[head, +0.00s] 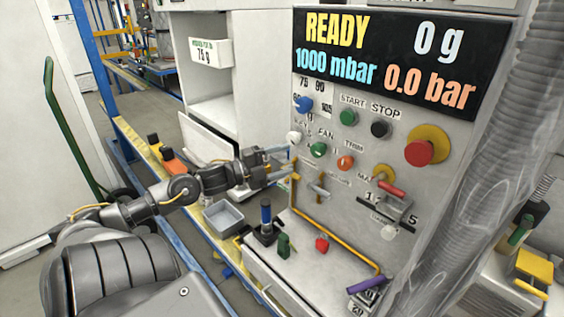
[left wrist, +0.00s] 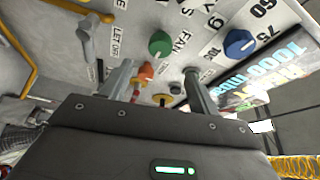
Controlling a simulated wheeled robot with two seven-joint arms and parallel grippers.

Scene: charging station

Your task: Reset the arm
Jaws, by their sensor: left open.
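My left arm (head: 137,208) reaches in from the left of the head view, stretched toward the control panel (head: 345,215). My left gripper (head: 289,160) is open and empty, its fingers pointing at the panel's left part. In the head view its tips are beside the white knob (head: 294,138) and the upper end of the yellow pipe (head: 295,187); contact cannot be told. In the left wrist view the two fingers (left wrist: 158,82) stand apart, with the green knob (left wrist: 159,44) and orange knob (left wrist: 146,70) seen beyond and between them. My right gripper is not in view.
The panel carries a blue knob (head: 303,103), a red emergency button (head: 419,152) and a red-handled lever (head: 391,188). Below stand a blue-topped joystick (head: 266,222) and a grey tray (head: 223,217). A clear ribbed hose (head: 500,160) hangs at right. An open white cabinet (head: 213,111) is behind.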

